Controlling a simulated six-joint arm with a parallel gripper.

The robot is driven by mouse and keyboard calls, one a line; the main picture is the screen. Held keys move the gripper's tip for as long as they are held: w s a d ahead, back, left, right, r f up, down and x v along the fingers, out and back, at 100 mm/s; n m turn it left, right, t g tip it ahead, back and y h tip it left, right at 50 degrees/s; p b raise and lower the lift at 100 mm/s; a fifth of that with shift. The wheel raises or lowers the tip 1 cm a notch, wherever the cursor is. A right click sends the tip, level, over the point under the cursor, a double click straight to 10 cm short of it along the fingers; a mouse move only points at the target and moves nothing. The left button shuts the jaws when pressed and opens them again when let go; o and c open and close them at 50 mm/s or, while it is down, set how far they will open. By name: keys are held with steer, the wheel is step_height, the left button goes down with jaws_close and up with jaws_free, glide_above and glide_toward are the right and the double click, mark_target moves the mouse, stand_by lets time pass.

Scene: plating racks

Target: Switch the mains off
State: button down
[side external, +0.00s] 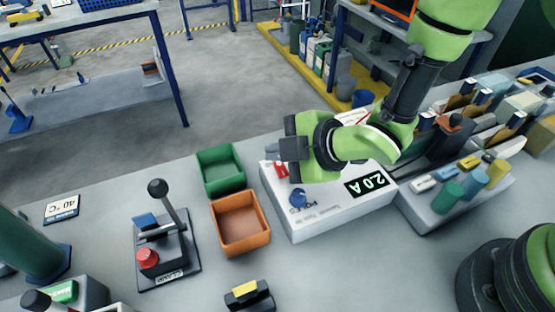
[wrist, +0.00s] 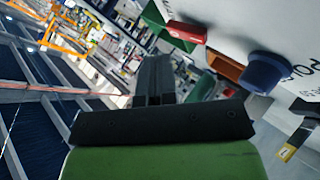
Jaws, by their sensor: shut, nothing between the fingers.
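A white power supply box (side external: 330,212) stands on the bench with a lit display (side external: 367,184) reading 2.0 A. A red switch (side external: 281,170) sits on its top face near the left edge, and a blue knob (side external: 298,198) is close by. In the wrist view the red switch (wrist: 187,32) and the blue knob (wrist: 265,70) show to the right of the fingers. My gripper (side external: 271,150) is shut and empty, pointing left beside the red switch. The closed fingers (wrist: 154,80) also show in the wrist view. I see no contact with the switch.
A green bin (side external: 220,169) and an orange bin (side external: 241,222) stand left of the box. A lever clamp (side external: 166,240) with a red button is further left. Racks with bottles and blocks (side external: 468,185) crowd the right. A yellow-topped block (side external: 247,293) lies in front.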

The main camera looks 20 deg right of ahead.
mark_target(282, 175)
steer(key=shift+f, duration=0.15)
steer(key=shift+w+f, duration=0.1)
steer(key=shift+f, duration=0.2)
steer(key=shift+f, duration=0.3)
stand_by(0.8)
steer(key=shift+r, duration=0.1)
steer(key=shift+r, duration=0.65)
steer(key=shift+s+r, duration=0.2)
steer(key=shift+r, duration=0.6)
steer(key=shift+s+r, duration=0.2)
steer(key=shift+r, duration=0.65)
steer(key=shift+s+r, duration=0.2)
steer(key=shift+r, duration=0.6)
